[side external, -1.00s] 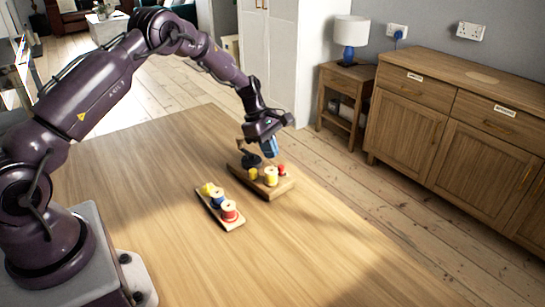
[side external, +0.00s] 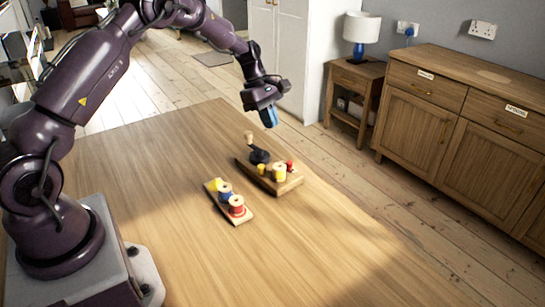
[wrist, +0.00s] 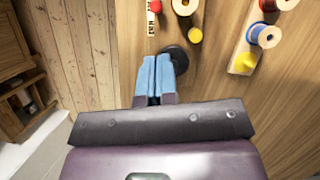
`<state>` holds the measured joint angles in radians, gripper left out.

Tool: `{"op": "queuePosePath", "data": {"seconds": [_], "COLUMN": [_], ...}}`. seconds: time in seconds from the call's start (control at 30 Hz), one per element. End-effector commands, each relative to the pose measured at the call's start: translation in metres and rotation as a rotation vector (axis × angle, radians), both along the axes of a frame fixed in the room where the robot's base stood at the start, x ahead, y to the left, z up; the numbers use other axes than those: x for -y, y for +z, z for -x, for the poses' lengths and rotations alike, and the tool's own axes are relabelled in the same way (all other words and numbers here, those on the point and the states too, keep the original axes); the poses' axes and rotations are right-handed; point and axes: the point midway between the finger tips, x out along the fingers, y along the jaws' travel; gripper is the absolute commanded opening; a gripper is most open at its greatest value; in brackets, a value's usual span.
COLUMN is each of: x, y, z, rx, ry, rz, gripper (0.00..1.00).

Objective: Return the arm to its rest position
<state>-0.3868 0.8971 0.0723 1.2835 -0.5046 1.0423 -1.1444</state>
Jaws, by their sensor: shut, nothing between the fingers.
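My gripper (side external: 270,117) is shut and empty, held in the air above the far part of the wooden table. Its two blue fingers (wrist: 157,78) lie together in the wrist view. Below it stands a wooden board (side external: 285,186) with a dark round piece, a yellow spool and small red and yellow pegs. My gripper is apart from the board. In the wrist view the fingers overlap part of the dark round piece (wrist: 180,57).
A second wooden board (side external: 243,218) with yellow, blue and red spools lies to the left and nearer. The wooden table (side external: 150,170) is otherwise clear. A sideboard (side external: 450,130) and a side table with a lamp (side external: 361,30) stand beyond it.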

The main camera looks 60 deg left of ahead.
Motion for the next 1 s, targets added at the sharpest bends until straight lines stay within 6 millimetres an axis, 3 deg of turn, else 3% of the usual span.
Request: {"op": "queuePosePath", "data": {"seconds": [0.1,0.17,0.37,0.57,0.8,1.0], "x": [0.002,0.005,0.028,0.061,0.102,0.128], "y": [-0.016,-0.013,0.029,0.084,0.141,0.168], "z": [0.019,0.032,0.069,0.113,0.183,0.242], "rx": [-0.006,0.002,0.07,0.161,0.278,0.369], "ry": [-0.153,-0.259,-0.6,-0.947,-1.354,-1.606], "rz": [-0.028,-0.049,-0.137,-0.243,-0.411,-0.571], "gripper": [0.0,0.0,0.0,0.0,0.0,0.0]}}
